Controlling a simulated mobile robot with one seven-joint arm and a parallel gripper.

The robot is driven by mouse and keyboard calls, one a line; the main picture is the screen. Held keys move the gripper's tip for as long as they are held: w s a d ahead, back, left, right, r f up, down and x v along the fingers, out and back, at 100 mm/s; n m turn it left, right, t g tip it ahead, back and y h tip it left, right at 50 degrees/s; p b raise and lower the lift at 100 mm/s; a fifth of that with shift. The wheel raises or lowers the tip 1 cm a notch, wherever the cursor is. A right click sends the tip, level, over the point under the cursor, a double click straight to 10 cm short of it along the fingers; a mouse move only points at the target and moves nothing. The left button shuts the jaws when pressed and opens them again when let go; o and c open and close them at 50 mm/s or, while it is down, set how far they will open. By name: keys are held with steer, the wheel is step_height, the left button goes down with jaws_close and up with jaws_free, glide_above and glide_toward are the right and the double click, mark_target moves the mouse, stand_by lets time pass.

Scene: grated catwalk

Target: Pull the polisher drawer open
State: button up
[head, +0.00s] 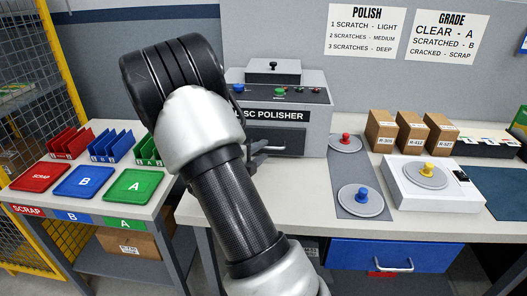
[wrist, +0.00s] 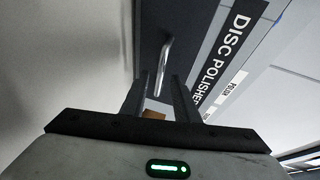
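The disc polisher (head: 318,122) is a grey machine at the back of the bench, with a "DISC POLISHER" label and buttons on top. Its dark drawer front (head: 290,137) sits below the label, and looks closed; my arm hides its left part. In the wrist view the drawer's metal bar handle (wrist: 165,58) runs lengthwise ahead of my gripper (wrist: 157,84). The two fingers are apart, and the lower end of the handle shows between their tips. I cannot tell whether they touch it. In the head view my gripper (head: 257,152) is mostly hidden behind my arm, close to the drawer front.
Right of the polisher are discs with a red knob (head: 346,140) and a blue knob (head: 361,197), a white scale (head: 440,200) with a yellow-knobbed disc, and cardboard boxes (head: 411,135). A blue drawer (head: 390,256) is under the bench. Coloured trays (head: 84,182) stand left.

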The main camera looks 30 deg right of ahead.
steer(key=shift+x, duration=1)
jaws_close()
